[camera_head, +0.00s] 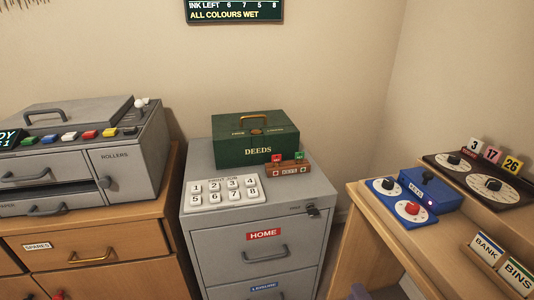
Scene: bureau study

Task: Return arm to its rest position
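Neither of my grippers can be made out in the head view, and no arm shows clearly. Whether they are open or shut is hidden. The grey filing cabinet (200,243) stands in the middle, with a red HOME label (263,235) on its upper drawer, which is shut. On its top are a green DEEDS box (230,148) with a lid handle, a white numbered keypad (225,192) and a small wooden block with red and green tags (287,170).
A grey machine (128,160) with coloured keys sits on the wooden drawer unit (130,239) at left. At right, a wooden desk (375,218) bears a blue dial box (408,203), a dark dial panel (488,186) and BANK and BINS signs (487,249). A dark sign (235,10) hangs on the wall.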

